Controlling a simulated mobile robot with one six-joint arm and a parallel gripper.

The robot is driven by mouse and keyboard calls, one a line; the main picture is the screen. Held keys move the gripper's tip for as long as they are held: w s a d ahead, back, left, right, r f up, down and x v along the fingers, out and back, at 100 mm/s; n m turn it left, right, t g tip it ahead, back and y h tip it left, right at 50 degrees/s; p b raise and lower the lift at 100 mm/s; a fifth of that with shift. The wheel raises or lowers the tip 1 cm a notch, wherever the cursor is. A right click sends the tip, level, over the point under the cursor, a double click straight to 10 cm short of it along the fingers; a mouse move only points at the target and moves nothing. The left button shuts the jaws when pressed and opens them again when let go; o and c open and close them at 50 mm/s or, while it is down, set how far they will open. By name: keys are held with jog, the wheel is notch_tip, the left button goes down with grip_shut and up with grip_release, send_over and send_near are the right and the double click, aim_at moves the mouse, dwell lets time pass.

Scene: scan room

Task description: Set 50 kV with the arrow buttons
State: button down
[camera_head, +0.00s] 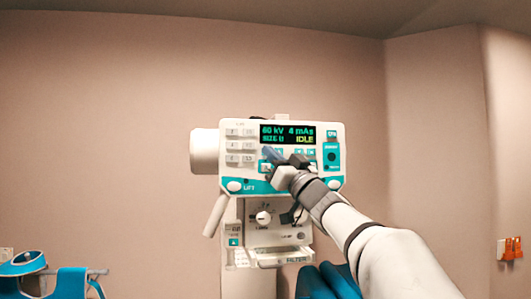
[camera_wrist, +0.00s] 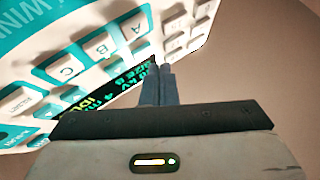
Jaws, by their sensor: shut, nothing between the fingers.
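The white and teal control panel (camera_head: 335,132) faces me in the head view. Its display (camera_head: 288,133) appears to read 60 kV, 4 mAs and IDLE in small text. Small buttons (camera_head: 311,153) sit in a row below the display; arrow marks are too small to read. My gripper (camera_head: 268,153) is shut and empty, its blue-grey fingertips at the display's lower left, hiding some buttons there. In the wrist view the fingers (camera_wrist: 160,82) are together, over the edge of the tilted display (camera_wrist: 108,92). I cannot tell whether the fingertips touch the panel.
Grey buttons (camera_head: 240,146) fill the panel's left side. Lettered buttons, including C (camera_wrist: 67,66), show in the wrist view. A handle (camera_head: 215,215) hangs at lower left, and a collimator box (camera_head: 265,236) sits below.

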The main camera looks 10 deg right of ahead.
jog(key=shift+w, duration=0.1)
dwell(0.3)
jog(key=shift+w, duration=0.35)
jog(key=shift+w+p, duration=0.35)
jog(key=shift+p, duration=0.05)
dwell(0.5)
jog(key=shift+s, duration=0.1)
jog(key=shift+s+b, duration=0.4)
jog(key=shift+s, duration=0.3)
jog(key=s+b, duration=0.1)
jog(key=s, duration=0.4)
jog(key=shift+b, duration=0.4)
